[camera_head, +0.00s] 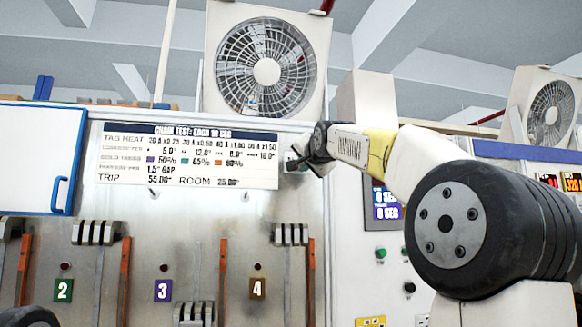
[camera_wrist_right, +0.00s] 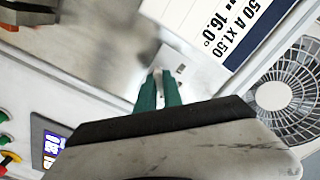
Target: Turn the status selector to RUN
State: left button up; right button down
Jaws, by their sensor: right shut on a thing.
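My right gripper (camera_head: 293,161) reaches in from the right to the upper part of the grey panel, just right of the printed test chart. In the right wrist view its two green fingers (camera_wrist_right: 159,88) are close together at the panel face, shut on a small pale piece, the status selector (camera_wrist_right: 158,72). Most of the selector is hidden by the fingers, and its RUN mark and pointing direction cannot be read. My left gripper is not in view.
The test chart (camera_head: 190,157) is on the panel close left of the gripper. Below are several breaker levers (camera_head: 292,235) and orange bars. A blue-lit display (camera_head: 386,205) and green buttons (camera_head: 380,253) are to the right. A fan (camera_head: 267,70) stands above.

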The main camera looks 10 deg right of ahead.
jog(key=n, duration=0.4)
jog(key=shift+n, duration=2.5)
jog(key=c, duration=1.5)
grip_release()
jog(key=s, duration=0.7)
jog(key=shift+s+d, duration=0.1)
jog(key=shift+s, duration=0.3)
